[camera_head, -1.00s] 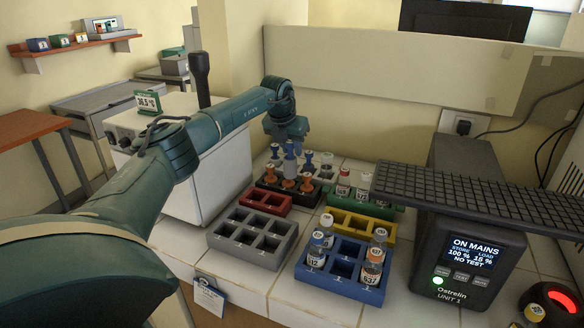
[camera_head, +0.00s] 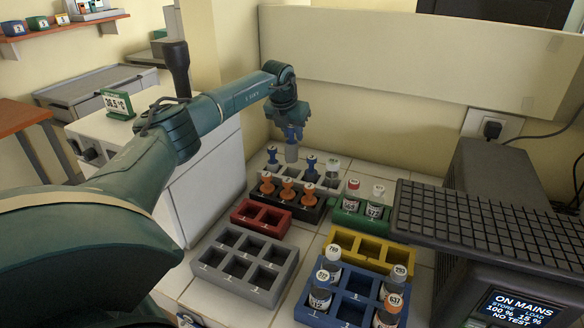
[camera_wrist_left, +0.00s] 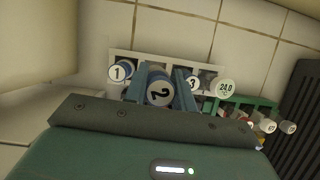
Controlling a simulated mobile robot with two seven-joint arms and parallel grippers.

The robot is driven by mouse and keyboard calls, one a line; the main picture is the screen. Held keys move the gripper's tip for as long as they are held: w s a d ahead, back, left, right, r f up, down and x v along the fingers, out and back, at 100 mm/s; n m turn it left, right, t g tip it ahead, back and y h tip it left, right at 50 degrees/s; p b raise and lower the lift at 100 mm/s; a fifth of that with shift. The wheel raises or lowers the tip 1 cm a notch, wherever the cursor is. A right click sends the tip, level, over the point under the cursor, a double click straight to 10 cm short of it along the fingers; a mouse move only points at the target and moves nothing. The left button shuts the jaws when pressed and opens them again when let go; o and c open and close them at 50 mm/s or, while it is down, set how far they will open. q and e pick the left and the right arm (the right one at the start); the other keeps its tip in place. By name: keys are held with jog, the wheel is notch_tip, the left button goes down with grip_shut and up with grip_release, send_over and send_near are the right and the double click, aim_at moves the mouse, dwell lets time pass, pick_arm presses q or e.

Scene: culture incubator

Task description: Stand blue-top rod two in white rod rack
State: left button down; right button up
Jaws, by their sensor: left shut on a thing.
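My left gripper (camera_head: 292,128) is shut on blue-top rod two (camera_head: 292,152), which hangs upright, grey end down. In the head view it appears over the white rod rack (camera_head: 320,183), between blue-top rod one (camera_head: 273,160) and blue-top rod three (camera_head: 311,168). I cannot tell whether its lower end is in a slot. In the left wrist view, the cap marked 2 (camera_wrist_left: 159,88) sits between the fingers, in front of the white rack (camera_wrist_left: 150,57), with caps 1 (camera_wrist_left: 121,71) and 3 (camera_wrist_left: 192,83) either side. My right gripper is not in view.
A black rack (camera_head: 312,212) with orange-topped rods stands just in front of the white rack. A green rack (camera_head: 348,219) with vials is to the right. Red (camera_head: 243,217), grey (camera_head: 205,256), yellow (camera_head: 340,238) and blue (camera_head: 340,311) racks are nearer. A wall is behind.

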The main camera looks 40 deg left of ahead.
aim_at(292, 153)
pick_arm(q)
notch_tip(292, 153, down, 8)
jog(key=shift+f+p, duration=0.1)
jog(key=shift+p, duration=0.25)
jog(key=shift+s, duration=0.1)
jog(key=c, duration=1.1)
grip_release()
jog(key=shift+f, duration=0.1)
jog(key=shift+c, duration=0.2)
jog(key=shift+s+d+r, duration=0.1)
jog(key=shift+s+r, duration=0.05)
jog(key=shift+r, duration=0.55)
jog(key=b+v, duration=0.1)
jog(key=v, duration=1)
jog(key=shift+f, duration=0.1)
